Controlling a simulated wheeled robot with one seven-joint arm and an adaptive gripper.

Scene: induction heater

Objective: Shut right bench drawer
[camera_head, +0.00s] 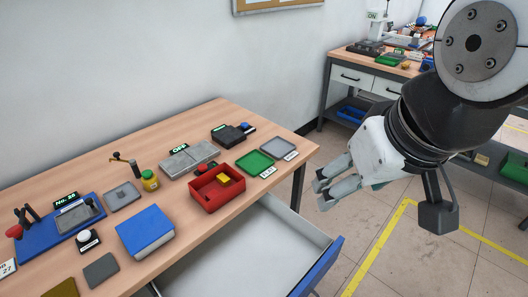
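The bench drawer (245,255) is pulled out from under the wooden bench. Its white inside looks empty, and its blue front panel (318,268) faces right. The lower part of the drawer is cut off by the bottom picture edge. My gripper (320,189) is to the right of the bench, above and beyond the drawer's far corner in the picture. Its fingers point left, look a little apart and hold nothing. It appears clear of the drawer.
The wooden bench (222,120) carries a red bin (215,200), a blue box (146,232), green and grey trays, and several tools. A second bench (345,58) with white drawers stands behind. Open floor with yellow lines (375,252) lies right of the drawer.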

